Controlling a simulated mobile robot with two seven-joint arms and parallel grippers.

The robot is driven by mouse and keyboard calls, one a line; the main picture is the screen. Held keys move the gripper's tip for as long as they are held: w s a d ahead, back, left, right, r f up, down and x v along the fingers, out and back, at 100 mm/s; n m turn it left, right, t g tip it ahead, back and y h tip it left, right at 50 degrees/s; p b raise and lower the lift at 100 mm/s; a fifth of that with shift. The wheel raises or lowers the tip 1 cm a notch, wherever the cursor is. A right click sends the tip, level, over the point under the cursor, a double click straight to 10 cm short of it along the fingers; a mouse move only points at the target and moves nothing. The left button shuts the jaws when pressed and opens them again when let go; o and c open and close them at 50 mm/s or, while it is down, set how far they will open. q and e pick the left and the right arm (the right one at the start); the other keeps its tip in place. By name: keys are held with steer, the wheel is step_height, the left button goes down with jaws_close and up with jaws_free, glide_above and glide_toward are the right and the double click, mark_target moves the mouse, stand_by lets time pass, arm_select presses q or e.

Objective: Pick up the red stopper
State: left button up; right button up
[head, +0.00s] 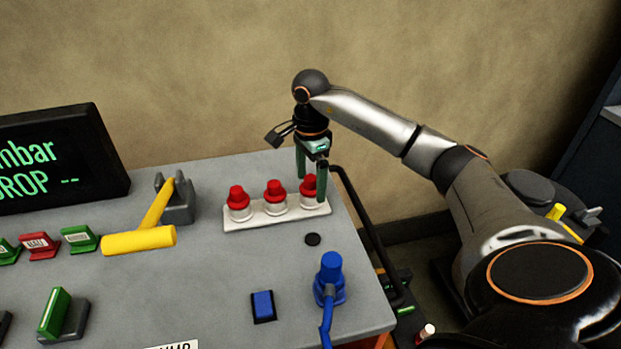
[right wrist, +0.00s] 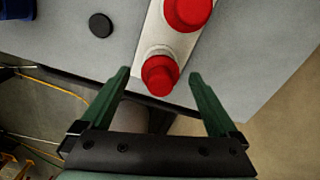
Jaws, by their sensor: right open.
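Three red stoppers stand in a row on a white rack (head: 276,213) near the back right of the grey table. The left one is a red stopper (head: 238,197), the middle one a red stopper (head: 275,188), and the right one a red stopper (head: 309,186). My right gripper (head: 311,179) is open at the right-hand stopper, with its green fingers pointing down. My left gripper is not in view.
A yellow hammer (head: 140,240) leans on a grey stand (head: 178,203) left of the rack. A blue plug-like part (head: 330,279) and blue switch (head: 263,306) are in front. A black disc (head: 312,239) lies near the rack. A black display (head: 60,158) stands at left.

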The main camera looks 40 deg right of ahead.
steer(key=shift+c, duration=0.3)
steer(key=c, duration=1.4)
steer(key=shift+o, duration=0.2)
steer(key=shift+r, duration=0.15)
steer(key=shift+r, duration=0.25)
step_height(320, 180, up, 2)
steer(key=shift+w+r+b, duration=0.1)
steer(key=shift+b, duration=0.2)
steer(key=s+a+r+p, duration=0.4)
steer(key=s+a+r, duration=0.5)
steer(key=r, duration=0.4)
steer(key=shift+s+a+p, duration=0.15)
steer(key=shift+s+p, duration=0.25)
steer(key=shift+s, duration=0.4)
